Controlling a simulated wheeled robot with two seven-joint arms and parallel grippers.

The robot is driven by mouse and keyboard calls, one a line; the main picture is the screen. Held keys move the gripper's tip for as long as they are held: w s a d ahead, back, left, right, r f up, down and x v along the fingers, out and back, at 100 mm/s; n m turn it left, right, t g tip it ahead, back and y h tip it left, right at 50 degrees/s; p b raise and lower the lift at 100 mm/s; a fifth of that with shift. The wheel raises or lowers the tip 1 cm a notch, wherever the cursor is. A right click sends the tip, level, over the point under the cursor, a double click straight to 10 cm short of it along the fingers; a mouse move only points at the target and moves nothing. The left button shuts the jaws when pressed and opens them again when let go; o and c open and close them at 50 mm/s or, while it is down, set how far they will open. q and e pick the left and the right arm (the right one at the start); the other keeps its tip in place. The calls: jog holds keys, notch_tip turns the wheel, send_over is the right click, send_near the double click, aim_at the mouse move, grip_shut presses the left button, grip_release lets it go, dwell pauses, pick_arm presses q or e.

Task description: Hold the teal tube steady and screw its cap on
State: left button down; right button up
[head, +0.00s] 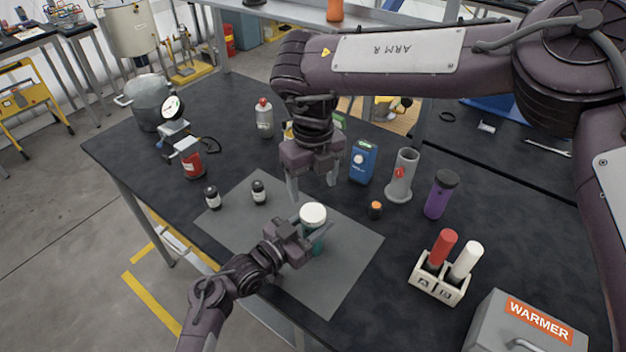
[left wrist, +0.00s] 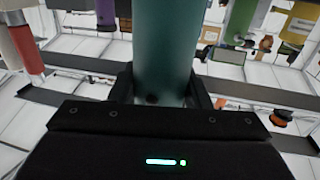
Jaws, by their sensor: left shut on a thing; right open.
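The teal tube (head: 318,246) stands upright on the grey mat, partly hidden by my left gripper. A white cap (head: 313,213) sits on its top; I cannot tell how tight it is. My left gripper (head: 308,243) is shut around the tube below the cap. In the left wrist view the teal tube (left wrist: 165,45) rises between the fingers of my left gripper (left wrist: 165,92). My right gripper (head: 313,188) points down, open and empty, just above the cap, its fingers apart from it.
The grey mat (head: 350,270) has two small dark bottles (head: 258,192) at its left. A small orange-topped item (head: 375,210), a grey cylinder (head: 402,175), a purple tube (head: 440,195) and a rack (head: 437,288) with red and white tubes stand to the right. A warmer box (head: 525,330) is front right.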

aim_at(313, 212)
jog(key=shift+f, duration=4.05)
jog(key=c, duration=1)
jog(key=m, duration=0.8)
jog(key=o, duration=1.1)
jog(key=shift+o, duration=0.2)
